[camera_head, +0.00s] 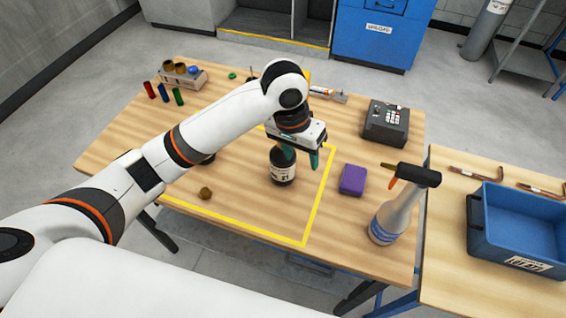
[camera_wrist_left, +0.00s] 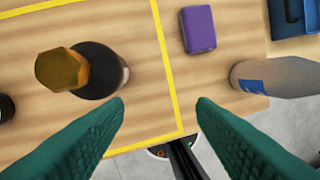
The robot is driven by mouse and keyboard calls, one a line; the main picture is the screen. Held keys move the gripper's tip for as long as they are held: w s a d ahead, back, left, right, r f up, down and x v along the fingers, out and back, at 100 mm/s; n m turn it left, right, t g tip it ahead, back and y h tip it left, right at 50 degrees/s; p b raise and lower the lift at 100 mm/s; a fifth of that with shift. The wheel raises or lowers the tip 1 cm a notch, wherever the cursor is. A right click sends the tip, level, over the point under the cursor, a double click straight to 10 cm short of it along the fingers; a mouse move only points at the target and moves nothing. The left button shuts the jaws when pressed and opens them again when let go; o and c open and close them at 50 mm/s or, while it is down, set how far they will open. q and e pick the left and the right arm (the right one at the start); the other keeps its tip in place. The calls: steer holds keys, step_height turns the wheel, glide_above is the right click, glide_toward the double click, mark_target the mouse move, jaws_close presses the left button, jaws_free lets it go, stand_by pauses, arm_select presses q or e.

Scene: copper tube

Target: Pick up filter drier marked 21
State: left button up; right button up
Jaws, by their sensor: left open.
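The filter drier marked 21 (camera_head: 283,174) is a black cylinder with a white label, standing inside the yellow outline on the wooden table. My left gripper (camera_head: 301,158) is open, with green fingers, just above and beside the drier's top; one finger overlaps the top in the head view. In the left wrist view, a black body with a brass top (camera_wrist_left: 62,70), apparently this drier, is at upper left, beyond the left fingertip. The gap between the fingers (camera_wrist_left: 160,105) is empty there. My right gripper is not in view.
A purple block (camera_head: 352,180) and a spray bottle (camera_head: 394,212) stand to the right of the drier. A keypad device (camera_head: 386,122) is behind them. A small brass piece (camera_head: 206,193) lies front left. A blue crate (camera_head: 520,262) sits on the right table. My arm partly hides another dark object (camera_head: 208,159).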

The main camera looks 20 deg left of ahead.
arm_select(q)
steer(key=w+a+r+n+y, duration=0.25)
steer(key=w+a+r, duration=0.25)
steer(key=r, duration=0.4)
steer(key=p, duration=0.2)
glide_toward(283, 160)
steer(key=w, duration=0.1)
steer(key=w+a, duration=0.1)
steer(key=w, duration=0.1)
steer(key=shift+a+n+g+h, duration=0.1)
steer(key=shift+n+g+h, duration=0.15)
steer(key=shift+g, duration=0.15)
steer(key=shift+f, duration=0.7)
step_height(283, 160, down, 4)
steer(key=shift+f+p, duration=0.15)
steer(key=shift+p, duration=0.45)
steer(key=shift+c, duration=0.5)
jaws_close()
